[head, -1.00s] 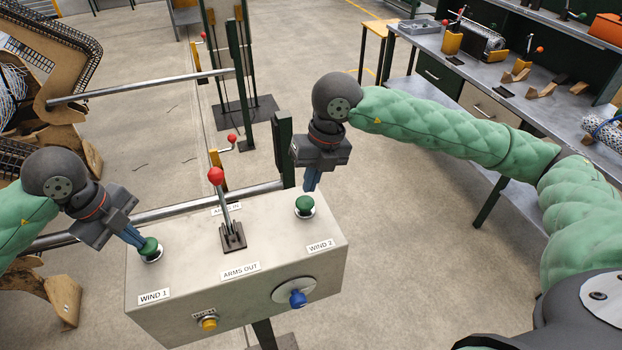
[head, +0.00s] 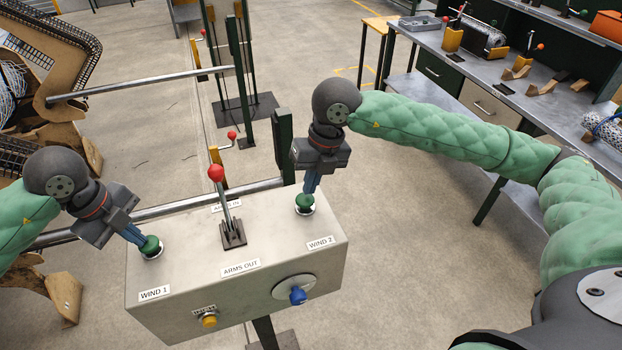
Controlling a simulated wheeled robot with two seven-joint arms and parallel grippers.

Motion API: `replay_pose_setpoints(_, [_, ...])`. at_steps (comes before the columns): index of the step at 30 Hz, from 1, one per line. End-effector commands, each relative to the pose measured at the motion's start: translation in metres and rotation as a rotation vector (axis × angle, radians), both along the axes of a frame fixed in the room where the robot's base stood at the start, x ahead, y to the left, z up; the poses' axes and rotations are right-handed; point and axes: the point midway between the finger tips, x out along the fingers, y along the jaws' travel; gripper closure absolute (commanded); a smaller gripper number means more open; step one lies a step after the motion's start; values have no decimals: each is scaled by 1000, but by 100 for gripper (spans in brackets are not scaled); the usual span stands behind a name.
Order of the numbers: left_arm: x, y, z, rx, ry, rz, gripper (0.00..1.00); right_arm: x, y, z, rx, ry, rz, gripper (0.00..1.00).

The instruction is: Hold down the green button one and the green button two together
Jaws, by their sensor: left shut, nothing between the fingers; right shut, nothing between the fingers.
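The control box (head: 190,268) stands in front of me with two green buttons on its top. Green button one (head: 152,247), by the WIND 1 label, is at the left. My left gripper (head: 143,241) is shut, and its fingertips are at this button's top, seemingly touching. Green button two (head: 304,206), by the WIND 2 label, is at the right. My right gripper (head: 307,194) is shut, pointing down, with its tips at this button's top, partly covering it. Whether either button is pressed down fully, I cannot tell.
A red-knobbed lever (head: 224,205) stands between the buttons. A blue knob (head: 297,296) and a yellow button (head: 209,320) are on the box's front. A metal bar (head: 160,213) runs behind the box. A workbench (head: 480,70) with tools is at the right.

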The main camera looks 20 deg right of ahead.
Motion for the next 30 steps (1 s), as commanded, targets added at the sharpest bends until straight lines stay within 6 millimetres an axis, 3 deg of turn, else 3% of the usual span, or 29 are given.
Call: replay_pose_setpoints(30, [0,0,-1,0,1,0,100,0,0,-18,0,0,0,100])
